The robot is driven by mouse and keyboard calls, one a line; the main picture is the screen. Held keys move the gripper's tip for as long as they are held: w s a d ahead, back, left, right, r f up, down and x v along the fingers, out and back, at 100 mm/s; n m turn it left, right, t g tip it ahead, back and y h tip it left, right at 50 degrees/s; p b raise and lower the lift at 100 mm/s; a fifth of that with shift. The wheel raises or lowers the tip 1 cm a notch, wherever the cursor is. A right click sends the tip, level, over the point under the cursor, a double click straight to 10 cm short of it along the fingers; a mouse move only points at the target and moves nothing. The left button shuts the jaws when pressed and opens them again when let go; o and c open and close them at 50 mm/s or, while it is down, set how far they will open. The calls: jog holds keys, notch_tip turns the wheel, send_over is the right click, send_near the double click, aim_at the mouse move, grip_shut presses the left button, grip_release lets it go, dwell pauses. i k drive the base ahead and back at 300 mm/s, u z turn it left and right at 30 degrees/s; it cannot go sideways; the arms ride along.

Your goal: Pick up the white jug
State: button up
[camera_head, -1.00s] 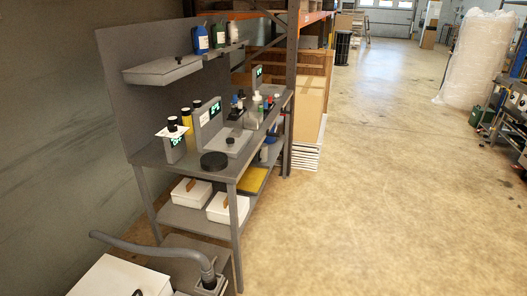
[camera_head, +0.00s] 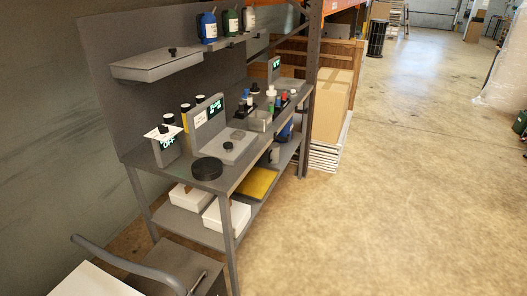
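A small whitish jug with a dark cap (camera_head: 249,18) stands upright on the narrow upper shelf of the grey workbench, near the top of the view. It is the rightmost of three in a row, beside a green jug (camera_head: 231,22) and a blue jug (camera_head: 208,28). At this size its handle cannot be made out. My gripper is not in view.
The workbench top (camera_head: 212,184) holds a black disc (camera_head: 207,170), grey devices with displays and several small bottles. White boxes (camera_head: 226,216) sit on its lower shelf. A grey pipe (camera_head: 130,264) stands in front.

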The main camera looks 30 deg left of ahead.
aim_at(272, 155)
jog(key=u, duration=0.65)
jog(key=i, duration=0.9)
jog(key=z, duration=3.85)
jog(key=i, duration=0.1)
jog(key=u, duration=2.9)
jog(key=i, duration=1.3)
